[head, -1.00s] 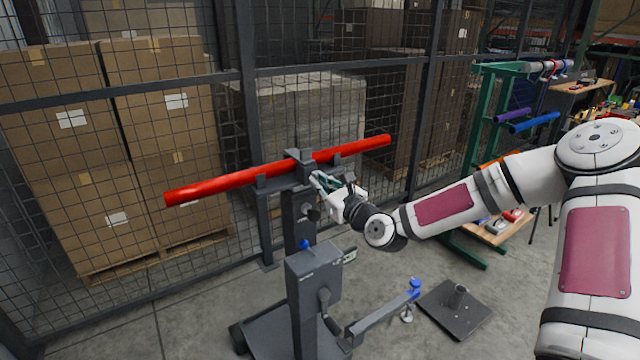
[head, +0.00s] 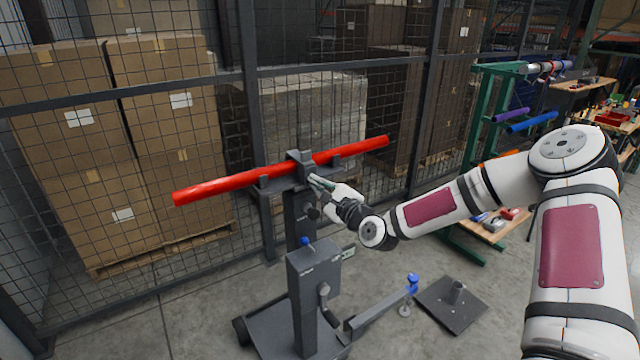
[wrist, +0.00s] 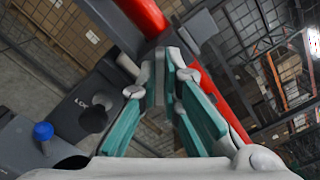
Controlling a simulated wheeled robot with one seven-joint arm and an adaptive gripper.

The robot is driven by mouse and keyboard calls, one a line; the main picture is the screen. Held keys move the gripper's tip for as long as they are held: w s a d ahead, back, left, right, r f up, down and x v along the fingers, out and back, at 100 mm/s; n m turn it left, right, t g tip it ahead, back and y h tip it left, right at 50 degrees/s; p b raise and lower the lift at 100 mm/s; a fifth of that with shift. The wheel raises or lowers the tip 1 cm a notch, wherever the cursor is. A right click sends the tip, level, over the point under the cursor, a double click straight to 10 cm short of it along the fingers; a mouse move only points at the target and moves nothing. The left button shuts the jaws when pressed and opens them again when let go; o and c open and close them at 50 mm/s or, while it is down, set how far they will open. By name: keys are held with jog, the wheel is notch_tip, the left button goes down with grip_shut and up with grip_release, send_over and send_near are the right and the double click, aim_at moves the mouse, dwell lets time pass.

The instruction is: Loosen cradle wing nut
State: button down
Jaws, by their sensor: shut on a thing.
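A long red tube (head: 225,186) lies across the dark grey cradle (head: 275,188) on top of a post stand. A dark clamp (head: 301,168) sits over the tube's middle. My gripper (head: 315,180) is at the clamp's near right side. In the wrist view its teal fingers (wrist: 160,72) close around a narrow grey piece in front of the clamp, which I take to be the wing nut. The nut's shape is mostly hidden by the fingers. The red tube (wrist: 145,14) passes just beyond the fingertips. A black knob (wrist: 93,117) by lock lettering is left of the fingers.
The stand's lower column (head: 314,265) carries a blue knob (head: 305,241). A low arm with a blue-topped foot (head: 412,283) reaches right, near a black base plate (head: 452,304). A wire mesh fence stands close behind the tube. A green rack (head: 480,130) is at right.

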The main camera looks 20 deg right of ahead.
jog(key=n, duration=0.3)
jog(key=n+p, duration=0.1)
jog(key=n, duration=0.2)
jog(key=n+p, duration=0.1)
jog(key=n, duration=0.3)
jog(key=shift+a+r, duration=0.1)
jog(key=shift+a, duration=0.2)
jog(key=n+p, duration=0.1)
jog(key=n, duration=0.3)
jog(key=shift+n, duration=0.4)
jog(key=shift+w+d+n+p, duration=0.15)
jog(key=shift+n+p, duration=0.7)
jog(key=shift+n, duration=3.05)
jog(key=shift+d+n+p, duration=0.2)
jog(key=shift+n+p, duration=0.65)
jog(key=shift+n, duration=3.05)
jog(key=shift+w+d+n+p, duration=0.15)
jog(key=shift+n+p, duration=0.7)
jog(key=shift+n, duration=3.05)
jog(key=c, duration=1.8)
grip_release()
jog(key=shift+f, duration=0.2)
jog(key=shift+o, duration=0.2)
jog(key=shift+s+d+f, duration=0.15)
